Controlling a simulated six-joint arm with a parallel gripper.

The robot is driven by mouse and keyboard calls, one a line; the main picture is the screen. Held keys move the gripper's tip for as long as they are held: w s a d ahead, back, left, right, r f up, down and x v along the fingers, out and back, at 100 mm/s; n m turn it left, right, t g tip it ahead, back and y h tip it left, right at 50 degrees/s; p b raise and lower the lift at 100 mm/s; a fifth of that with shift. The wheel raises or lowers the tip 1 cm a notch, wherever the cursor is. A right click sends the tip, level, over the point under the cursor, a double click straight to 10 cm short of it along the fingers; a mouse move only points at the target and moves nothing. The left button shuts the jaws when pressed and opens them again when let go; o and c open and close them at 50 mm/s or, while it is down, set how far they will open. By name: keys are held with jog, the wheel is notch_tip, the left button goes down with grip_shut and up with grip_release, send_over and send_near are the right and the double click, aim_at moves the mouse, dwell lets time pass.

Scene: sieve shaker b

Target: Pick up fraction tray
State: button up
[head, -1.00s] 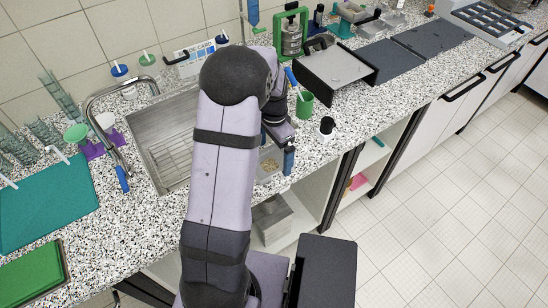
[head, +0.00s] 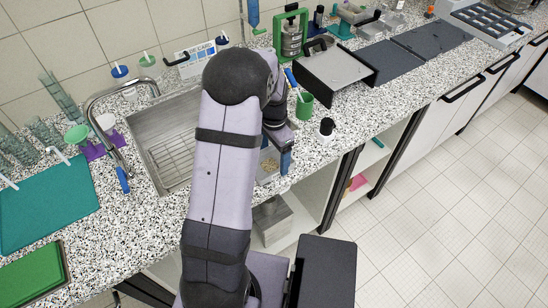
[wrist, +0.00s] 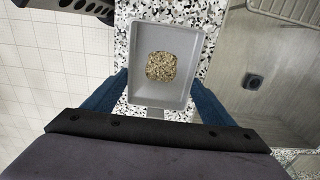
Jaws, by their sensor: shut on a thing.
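The fraction tray (wrist: 160,96) is a small grey rectangular tray with a patch of tan and brown grains in it, in the wrist view. My gripper (wrist: 160,84) has a blue finger on each side of the tray's near part and is shut on it. In the head view the tray (head: 268,172) shows only in part beside my arm, near the counter's front edge by the sink. My gripper (head: 284,158) is there too, mostly hidden by my arm. The tray looks level. I cannot tell how high it is above the counter.
The steel sink (head: 160,130) lies left of the tray, with a faucet (head: 110,95).

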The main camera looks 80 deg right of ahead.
notch_tip(320, 180, up, 10)
jog(key=f+b, duration=0.1)
jog(key=b, duration=0.2)
notch_tip(320, 180, up, 6)
jog(key=p, duration=0.7)
send_over(274, 163)
jog(key=w, duration=0.3)
jog(key=w+a+n+p, duration=0.2)
jog(key=a+p, duration=0.5)
jog(key=a, duration=0.1)
jog(key=a+f+m+p, duration=0.1)
jog(key=a+f+p, duration=0.1)
jog(key=a+f, duration=0.35)
jog(key=shift+m, duration=0.5)
jog(key=d, duration=0.1)
jog(key=w+d+f, duration=0.1)
jog(key=d, duration=0.1)
jog(key=d+f, duration=0.1)
jog(key=d, duration=0.1)
jog(key=shift+w+d, duration=0.15)
jog(key=shift+b, duration=0.45)
jog(key=shift+w+f+b, duration=0.1)
jog(key=shift+w+b, duration=0.05)
jog(key=shift+b, duration=0.3)
